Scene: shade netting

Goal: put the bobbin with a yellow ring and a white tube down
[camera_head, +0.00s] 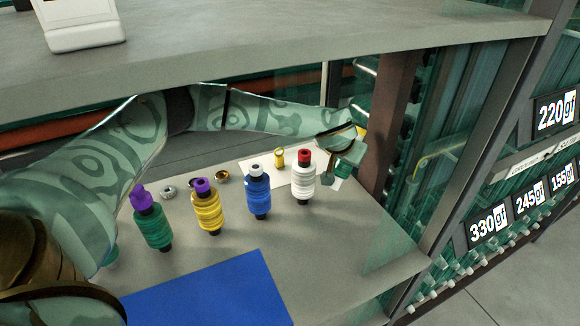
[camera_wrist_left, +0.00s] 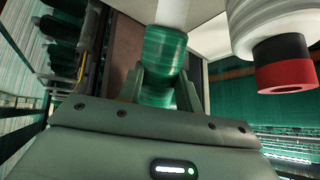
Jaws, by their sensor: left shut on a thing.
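My left gripper (camera_head: 343,156) reaches across the shelf to its back right, behind the white bobbin. In the left wrist view the fingers (camera_wrist_left: 162,88) are shut on a bobbin wound with green thread (camera_wrist_left: 165,58), and a white tube (camera_wrist_left: 172,13) sticks out of it. In the head view the held bobbin is mostly hidden by the gripper; a bit of yellow shows beside the hand, but I cannot tell whether it is its ring. I cannot tell whether the bobbin touches the surface. My right gripper is not in view.
A white bobbin with a red ring (camera_head: 303,183) stands close to the gripper. Blue (camera_head: 259,195), yellow (camera_head: 208,211) and green (camera_head: 153,228) bobbins stand leftward. A small yellow item (camera_head: 279,157) is behind. A blue mat (camera_head: 205,298) lies in front. A brown post (camera_head: 395,120) stands at right.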

